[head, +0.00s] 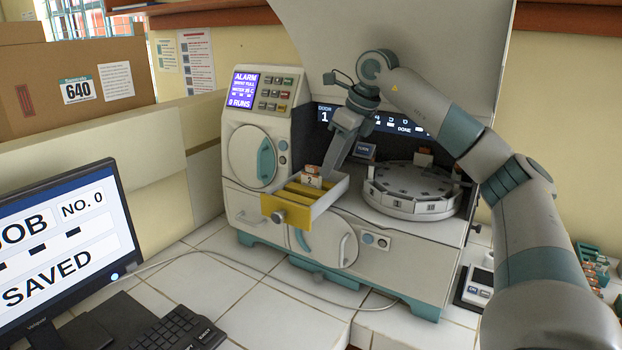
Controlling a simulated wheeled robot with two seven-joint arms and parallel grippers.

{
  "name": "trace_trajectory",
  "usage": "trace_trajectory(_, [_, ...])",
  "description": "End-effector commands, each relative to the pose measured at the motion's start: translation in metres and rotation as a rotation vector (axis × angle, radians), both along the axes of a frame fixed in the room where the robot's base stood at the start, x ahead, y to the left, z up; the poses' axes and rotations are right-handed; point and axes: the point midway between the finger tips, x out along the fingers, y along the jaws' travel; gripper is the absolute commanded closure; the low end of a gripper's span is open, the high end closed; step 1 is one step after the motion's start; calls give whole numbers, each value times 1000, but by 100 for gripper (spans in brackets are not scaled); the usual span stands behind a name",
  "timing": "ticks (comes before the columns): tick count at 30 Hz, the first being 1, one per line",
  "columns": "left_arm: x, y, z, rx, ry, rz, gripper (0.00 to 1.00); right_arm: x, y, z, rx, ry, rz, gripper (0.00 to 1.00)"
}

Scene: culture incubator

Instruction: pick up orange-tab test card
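A small card with an orange-brown top and a white label reading 2 (312,176) stands in the open yellow-fronted drawer (290,210) of the incubator. My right gripper (329,170) reaches down over the drawer, its fingertips close beside the card's right side. I cannot tell whether the fingers touch the card or how far apart they are. Another card with a brownish tab (424,158) stands at the back of the round carousel (418,212). My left gripper is not in view.
The incubator's raised hood (400,30) stands above my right arm. A rack with several orange- and green-marked cards (592,262) is at the far right, near a small device (478,287). A monitor (60,235) and keyboard (178,330) are at left. White tiles in front are mostly clear.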

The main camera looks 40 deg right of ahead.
Motion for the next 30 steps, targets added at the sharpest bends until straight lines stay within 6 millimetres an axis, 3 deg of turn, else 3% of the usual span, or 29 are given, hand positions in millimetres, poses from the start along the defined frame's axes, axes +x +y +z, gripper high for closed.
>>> trace_trajectory(16, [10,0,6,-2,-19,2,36,10,3,1,1,0,0,67])
trace_trajectory(26, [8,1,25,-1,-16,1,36,51,16,3,0,0,2,67])
trace_trajectory(30, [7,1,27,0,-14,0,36,56,16,-18,-1,4,0,67])
